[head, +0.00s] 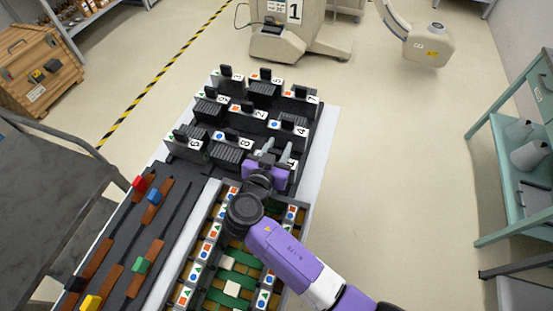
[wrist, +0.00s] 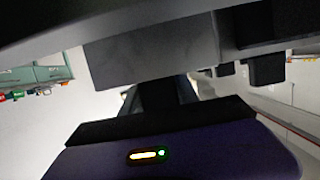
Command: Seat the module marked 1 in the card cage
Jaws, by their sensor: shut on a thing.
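My gripper (head: 277,149), purple with pale fingers, is at the near right corner of a block of numbered black modules. It is shut on a module whose white label is partly covered and unreadable in the head view. In the wrist view, a dark handle (wrist: 168,95) runs from the gripper to a dark grey body (wrist: 150,62). I cannot tell whether the held module is clear of its place. The card cage (head: 198,236) is nearer me, with green boards inside and red, blue and green symbols along its rails. My arm covers part of it.
Left of the cage, a dark panel (head: 173,223) carries brown strips with coloured knobs. A grey cart (head: 50,190) stands left. The floor to the right is clear.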

